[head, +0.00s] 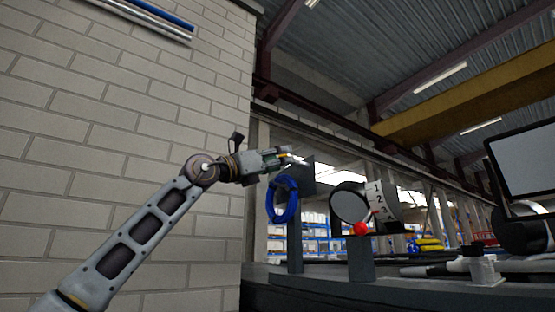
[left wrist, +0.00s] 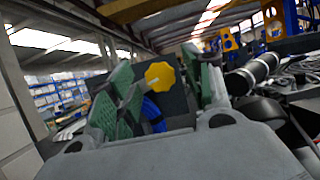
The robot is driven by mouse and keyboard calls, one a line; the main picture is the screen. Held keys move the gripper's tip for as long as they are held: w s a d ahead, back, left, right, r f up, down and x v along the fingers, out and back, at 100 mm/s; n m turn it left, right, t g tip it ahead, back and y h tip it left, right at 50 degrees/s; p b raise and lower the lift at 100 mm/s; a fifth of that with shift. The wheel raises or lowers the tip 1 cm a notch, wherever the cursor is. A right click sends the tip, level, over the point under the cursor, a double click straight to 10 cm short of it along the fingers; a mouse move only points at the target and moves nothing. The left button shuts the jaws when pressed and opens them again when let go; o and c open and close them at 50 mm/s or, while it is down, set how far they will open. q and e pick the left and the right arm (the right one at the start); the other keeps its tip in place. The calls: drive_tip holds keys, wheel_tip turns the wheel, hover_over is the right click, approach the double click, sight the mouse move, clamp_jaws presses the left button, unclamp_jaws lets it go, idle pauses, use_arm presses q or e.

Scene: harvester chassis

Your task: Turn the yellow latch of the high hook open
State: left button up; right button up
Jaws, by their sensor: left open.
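The yellow latch (left wrist: 161,76) shows in the left wrist view as a yellow, many-sided knob in front of a dark plate (left wrist: 178,108). My left gripper (left wrist: 165,92) is open, with its green-padded fingers on either side of the latch in that view; I cannot tell whether they touch it. In the head view my left gripper (head: 292,160) reaches to the top of a dark post, at the high hook, and mostly hides the latch. A blue coil (head: 272,203) hangs just below the gripper, and it also shows behind the fingers (left wrist: 153,113). My right gripper is out of view.
A brick wall (head: 120,120) stands close on the left. To the right are a red ball (head: 361,229) on a lever, a round dark disc (head: 349,205) and a numbered white dial (head: 376,196). A monitor (head: 525,160) stands at the far right.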

use_arm(q)
drive_tip(key=shift+c, duration=0.2)
clamp_jaws()
